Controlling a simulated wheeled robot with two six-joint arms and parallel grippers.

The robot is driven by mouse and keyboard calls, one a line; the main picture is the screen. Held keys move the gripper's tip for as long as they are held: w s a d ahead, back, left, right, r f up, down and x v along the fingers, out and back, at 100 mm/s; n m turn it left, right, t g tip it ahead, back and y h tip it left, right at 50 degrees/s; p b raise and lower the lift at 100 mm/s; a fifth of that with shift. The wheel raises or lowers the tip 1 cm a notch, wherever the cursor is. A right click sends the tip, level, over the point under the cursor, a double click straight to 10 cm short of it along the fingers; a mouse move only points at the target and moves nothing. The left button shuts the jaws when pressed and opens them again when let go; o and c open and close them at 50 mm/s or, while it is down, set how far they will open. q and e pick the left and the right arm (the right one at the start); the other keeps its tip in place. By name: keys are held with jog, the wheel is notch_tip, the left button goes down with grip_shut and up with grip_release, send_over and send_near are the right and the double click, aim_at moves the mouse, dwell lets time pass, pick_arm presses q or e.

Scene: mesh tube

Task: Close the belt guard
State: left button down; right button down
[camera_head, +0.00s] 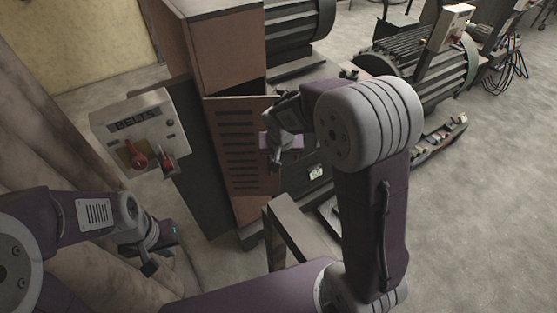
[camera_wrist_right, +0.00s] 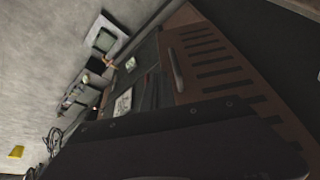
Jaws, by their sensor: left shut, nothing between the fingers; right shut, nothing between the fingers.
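The belt guard is a brown slotted panel (camera_head: 232,143) on the brown housing. A dark gap shows above its top edge, so it appears to stand ajar. In the right wrist view the slotted panel (camera_wrist_right: 222,65) fills the upper right, with a bar handle (camera_wrist_right: 177,70) near its edge. My right gripper (camera_head: 273,163) is shut and empty, in front of the panel's right edge. Whether it touches the panel or handle I cannot tell. My left gripper (camera_head: 148,268) is shut and empty at the lower left, away from the guard.
A grey control box (camera_head: 135,130) marked BELTS, with red levers, stands left of the housing. Dark ribbed motors (camera_head: 425,75) stand behind and to the right. A bench-like frame (camera_head: 292,225) is below my right gripper. Open concrete floor (camera_head: 480,220) lies at the right.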

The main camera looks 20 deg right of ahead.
jog(key=w+d+f+p, duration=0.1)
jog(key=w+d+f, duration=0.1)
jog(key=w+f, duration=0.5)
jog(key=shift+x, duration=1.1)
jog(key=shift+s+a+f, duration=0.1)
jog(key=shift+s+a, duration=0.05)
